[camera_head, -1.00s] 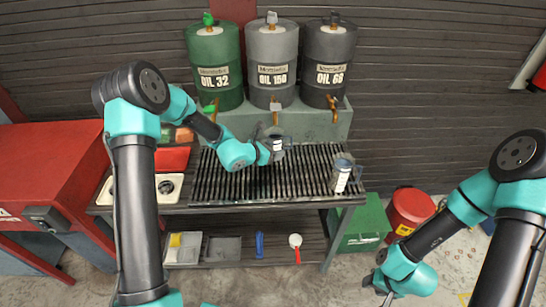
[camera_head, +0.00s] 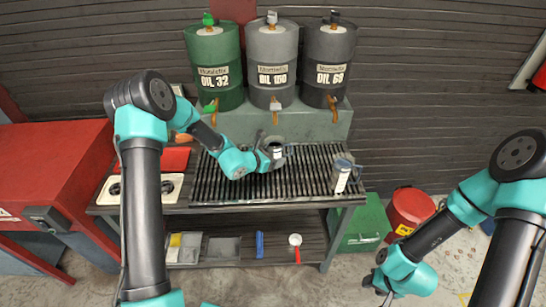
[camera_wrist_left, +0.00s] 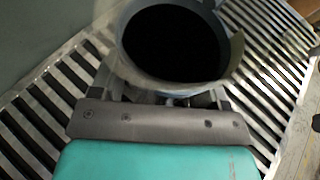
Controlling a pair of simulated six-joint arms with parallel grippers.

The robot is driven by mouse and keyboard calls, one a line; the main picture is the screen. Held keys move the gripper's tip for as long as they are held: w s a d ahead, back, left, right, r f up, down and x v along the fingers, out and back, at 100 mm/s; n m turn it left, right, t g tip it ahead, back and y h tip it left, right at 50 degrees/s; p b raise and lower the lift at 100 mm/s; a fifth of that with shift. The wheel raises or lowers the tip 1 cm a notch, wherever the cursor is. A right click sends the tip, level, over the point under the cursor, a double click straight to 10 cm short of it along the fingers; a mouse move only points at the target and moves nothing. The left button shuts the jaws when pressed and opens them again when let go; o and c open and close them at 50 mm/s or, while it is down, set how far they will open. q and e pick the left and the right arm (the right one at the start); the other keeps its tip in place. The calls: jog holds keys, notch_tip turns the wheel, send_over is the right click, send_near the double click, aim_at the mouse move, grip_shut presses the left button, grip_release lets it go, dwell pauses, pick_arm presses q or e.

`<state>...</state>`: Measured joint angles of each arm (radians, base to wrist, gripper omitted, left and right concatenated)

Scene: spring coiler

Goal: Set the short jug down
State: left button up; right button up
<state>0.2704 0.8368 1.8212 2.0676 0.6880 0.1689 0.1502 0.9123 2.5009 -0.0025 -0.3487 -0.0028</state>
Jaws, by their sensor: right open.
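The short jug (camera_head: 278,152) is a small grey metal jug with a pale label, at the back of the slatted drain grate (camera_head: 225,183). My left gripper (camera_head: 270,157) is shut on it from the left. In the left wrist view the jug (camera_wrist_left: 222,72) stands between the fingers, its round mouth upward and dark inside. I cannot tell whether its base touches the slats. A taller jug (camera_head: 342,176) stands upright at the grate's right end. My right gripper (camera_head: 380,288) is open and empty, low at the right, away from the bench.
Green, grey and dark oil drums (camera_head: 273,65) with taps stand on a ledge behind the grate. A red cabinet (camera_head: 55,165) is at the left, and a red bin (camera_head: 408,212) and green box (camera_head: 364,226) at the right. The grate's middle and front are clear.

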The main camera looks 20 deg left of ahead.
pick_arm(q)
jog(key=o, duration=0.3)
jog(key=shift+o, duration=0.2)
jog(key=shift+r, duration=0.1)
jog(key=v, duration=1.2)
